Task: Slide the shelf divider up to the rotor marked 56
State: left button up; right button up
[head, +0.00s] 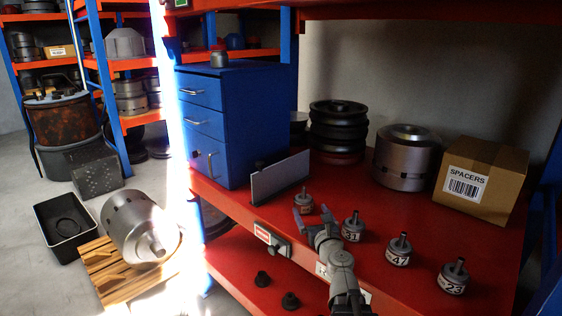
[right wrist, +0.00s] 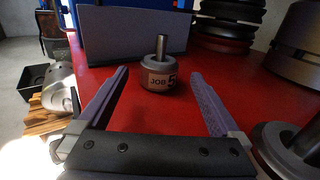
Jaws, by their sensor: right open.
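The shelf divider (head: 279,178) is a grey upright plate on the red shelf, in front of the blue cabinet; it also shows in the right wrist view (right wrist: 125,38). A small grey rotor with a shaft (head: 303,203) stands just right of the divider, apart from it. In the right wrist view this rotor (right wrist: 157,80) shows "JOB 5"; the second digit is cut off by the curve. My right gripper (head: 315,220) is open and empty, its fingers pointing toward that rotor and the divider, with the rotor beyond and between the fingertips. My left gripper is not in view.
Several similar rotors stand in a row to the right, including ones marked 31 (head: 352,228), 47 (head: 398,251) and 23 (head: 453,278). Behind are black discs (head: 338,128), a large metal rotor (head: 407,158) and a SPACERS box (head: 481,178). The blue cabinet (head: 226,122) stands left.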

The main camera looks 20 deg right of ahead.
jog(key=shift+c, duration=0.5)
jog(key=shift+n+y, duration=0.5)
jog(key=shift+y, duration=0.3)
jog(key=w+a+r+p, duration=0.1)
jog(key=r+p, duration=0.1)
jog(key=w+a+r+p, duration=0.1)
jog(key=w, duration=0.1)
jog(key=w+a+r+p, duration=0.1)
jog(key=w+r+p, duration=0.1)
jog(key=shift+a+r+p, duration=0.3)
jog(key=shift+p, duration=0.05)
jog(key=c, duration=0.4)
jog(key=n+y+p, duration=0.1)
jog(key=y+p, duration=0.1)
jog(key=p, duration=0.3)
send_near(261, 164)
jog(key=w, duration=0.3)
jog(key=shift+w+f, duration=0.1)
jog(key=shift+w, duration=0.15)
jog(key=w, duration=0.7)
jog(key=shift+w+a, duration=0.1)
jog(key=shift+w, duration=0.25)
